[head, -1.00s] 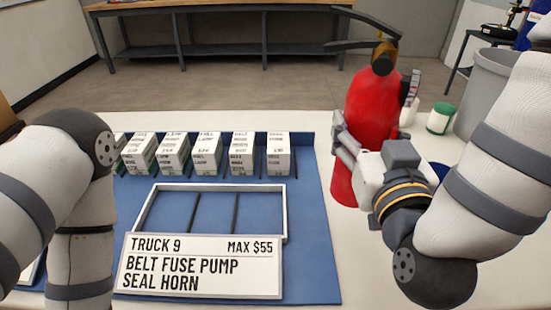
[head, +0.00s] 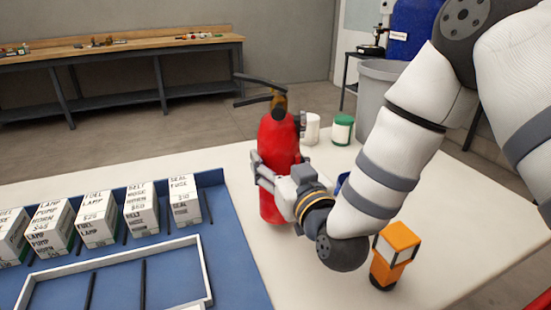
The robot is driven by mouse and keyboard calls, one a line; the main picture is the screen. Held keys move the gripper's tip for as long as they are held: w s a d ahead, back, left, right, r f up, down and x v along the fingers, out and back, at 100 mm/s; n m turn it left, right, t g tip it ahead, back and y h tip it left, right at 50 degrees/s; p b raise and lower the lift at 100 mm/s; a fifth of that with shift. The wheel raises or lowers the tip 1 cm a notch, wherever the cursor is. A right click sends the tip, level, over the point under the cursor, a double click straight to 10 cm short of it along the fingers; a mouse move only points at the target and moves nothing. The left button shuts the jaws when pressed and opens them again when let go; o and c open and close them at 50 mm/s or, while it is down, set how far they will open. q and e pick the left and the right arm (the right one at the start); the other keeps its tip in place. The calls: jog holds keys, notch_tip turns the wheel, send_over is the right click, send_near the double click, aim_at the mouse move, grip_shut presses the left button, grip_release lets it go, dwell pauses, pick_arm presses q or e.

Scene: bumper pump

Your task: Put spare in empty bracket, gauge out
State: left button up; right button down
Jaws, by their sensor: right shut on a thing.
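A red fire extinguisher (head: 277,145) with a dark handle and lever on top stands upright in the middle of the head view. My right gripper (head: 262,175) is shut on its body from the right side. The extinguisher's base looks to be at the white table's surface; I cannot tell whether it touches. Its gauge is not clearly visible. No bracket can be made out in this view. My left gripper is out of view.
A blue tray (head: 232,240) with several labelled white boxes (head: 97,220) lies at left. An orange and white object (head: 394,250) stands near my right forearm. White (head: 311,128) and green-topped (head: 342,128) containers stand behind. A grey bin (head: 378,90) and a workbench (head: 110,70) are beyond.

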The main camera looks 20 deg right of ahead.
jog(key=f, duration=0.3)
jog(key=shift+w+d+f+b, duration=0.2)
jog(key=shift+w+b, duration=0.1)
jog(key=shift+b, duration=0.1)
jog(key=shift+a+r, duration=0.1)
jog(key=shift+r, duration=0.05)
jog(key=shift+c, duration=2.4)
grip_release()
jog(key=shift+s+f, duration=0.15)
jog(key=shift+f, duration=0.15)
